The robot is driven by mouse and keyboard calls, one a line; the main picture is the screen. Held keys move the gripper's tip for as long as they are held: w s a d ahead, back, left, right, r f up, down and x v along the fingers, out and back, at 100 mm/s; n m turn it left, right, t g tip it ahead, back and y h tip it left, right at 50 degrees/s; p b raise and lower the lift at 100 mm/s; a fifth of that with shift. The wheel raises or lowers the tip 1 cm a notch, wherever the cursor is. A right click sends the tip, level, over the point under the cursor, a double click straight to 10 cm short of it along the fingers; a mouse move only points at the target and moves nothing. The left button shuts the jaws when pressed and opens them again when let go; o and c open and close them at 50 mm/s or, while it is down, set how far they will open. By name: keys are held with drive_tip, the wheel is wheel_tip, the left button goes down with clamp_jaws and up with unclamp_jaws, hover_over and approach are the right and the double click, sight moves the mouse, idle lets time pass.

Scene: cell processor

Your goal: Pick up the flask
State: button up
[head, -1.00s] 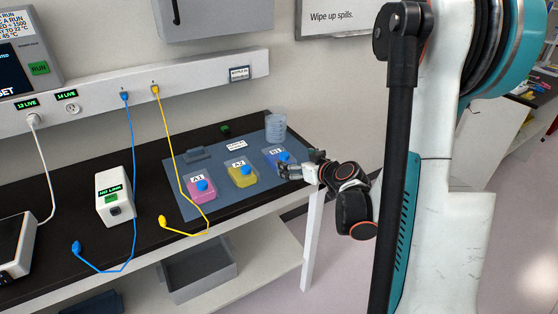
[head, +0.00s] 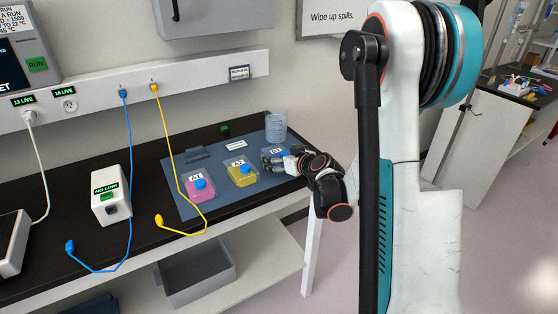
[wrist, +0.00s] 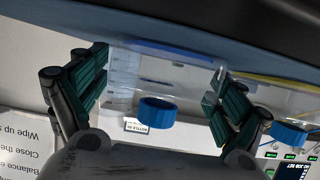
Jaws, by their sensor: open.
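The flask labelled B1 (head: 276,150) stands at the right end of a row on a blue-grey mat (head: 222,197), largely hidden by my gripper (head: 270,159) in the head view. In the wrist view, which is upside down, a clear flask with a blue cap (wrist: 157,112) shows between the two dark green finger pads of my gripper (wrist: 160,75). The fingers are open, one on each side of it. I cannot tell whether either pad touches it. A pink flask A1 (head: 199,190) and a yellow flask A2 (head: 241,174) stand to the left, both blue-capped.
A clear beaker (head: 276,127) stands behind B1 at the mat's back corner. A yellow cable (head: 179,180) hangs across the mat's left side. A white NO LINK box (head: 111,200) and blue cable (head: 131,180) lie farther left. A grey bin (head: 200,280) is on the shelf below.

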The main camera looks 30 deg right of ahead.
drive_tip(key=c, duration=1.2)
drive_tip(key=shift+o, duration=0.2)
drive_tip(key=shift+r, duration=0.1)
wheel_tip(320, 180, up, 20)
drive_tip(key=p, duration=0.7)
